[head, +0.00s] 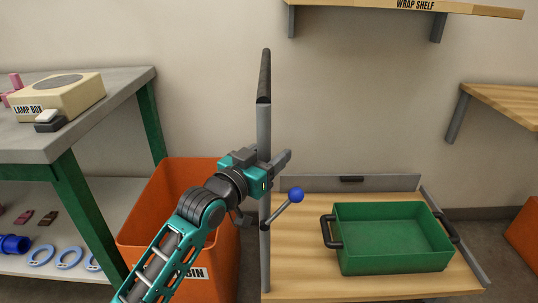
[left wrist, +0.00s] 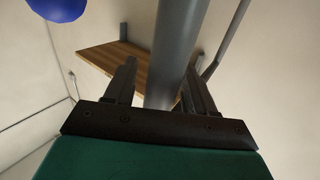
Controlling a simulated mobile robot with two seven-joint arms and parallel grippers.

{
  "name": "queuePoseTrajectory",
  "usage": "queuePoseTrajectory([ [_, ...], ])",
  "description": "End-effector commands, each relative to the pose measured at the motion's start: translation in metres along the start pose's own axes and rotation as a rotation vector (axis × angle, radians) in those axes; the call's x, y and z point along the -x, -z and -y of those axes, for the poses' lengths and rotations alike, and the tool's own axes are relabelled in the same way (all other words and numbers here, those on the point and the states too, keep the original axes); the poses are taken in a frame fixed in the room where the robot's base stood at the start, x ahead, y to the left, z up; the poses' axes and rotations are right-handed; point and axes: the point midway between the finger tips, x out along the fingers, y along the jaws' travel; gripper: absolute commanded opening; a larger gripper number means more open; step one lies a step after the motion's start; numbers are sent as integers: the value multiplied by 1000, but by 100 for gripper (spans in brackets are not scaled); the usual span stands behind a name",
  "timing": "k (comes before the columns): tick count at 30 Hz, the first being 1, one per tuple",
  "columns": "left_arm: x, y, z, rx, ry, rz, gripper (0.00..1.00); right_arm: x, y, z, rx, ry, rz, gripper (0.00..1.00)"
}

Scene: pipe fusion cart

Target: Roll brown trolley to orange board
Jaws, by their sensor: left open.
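The brown trolley (head: 300,282) has a wooden deck with a grey upright post (head: 264,130) at its left side and a black grip (head: 265,75) on top. My left gripper (head: 281,160) is at the post, below the black grip. In the left wrist view the post (left wrist: 175,50) runs between the two open fingers (left wrist: 160,88), with a gap at the left finger; contact at the right finger is unclear. An orange board cannot be made out for sure. My right gripper is not in view.
A green tray (head: 395,238) with black handles sits on the deck. A lever with a blue knob (head: 295,194) sticks out near the post. An orange bin (head: 180,205) and grey workbench (head: 100,105) stand left. An orange thing (head: 525,232) is cut off at right.

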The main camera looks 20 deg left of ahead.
Motion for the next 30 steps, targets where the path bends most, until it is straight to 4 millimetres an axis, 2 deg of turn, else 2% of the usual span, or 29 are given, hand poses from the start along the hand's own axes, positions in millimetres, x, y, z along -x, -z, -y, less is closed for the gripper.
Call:
queuePoseTrajectory([
  [2, 0, 0, 0, 0, 0, 0, 52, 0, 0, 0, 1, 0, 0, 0],
  [18, 0, 0, 0, 0, 0, 0, 0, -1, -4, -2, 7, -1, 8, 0],
  [30, 0, 0, -1, 1, 0, 0, 0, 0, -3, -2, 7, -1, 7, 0],
])
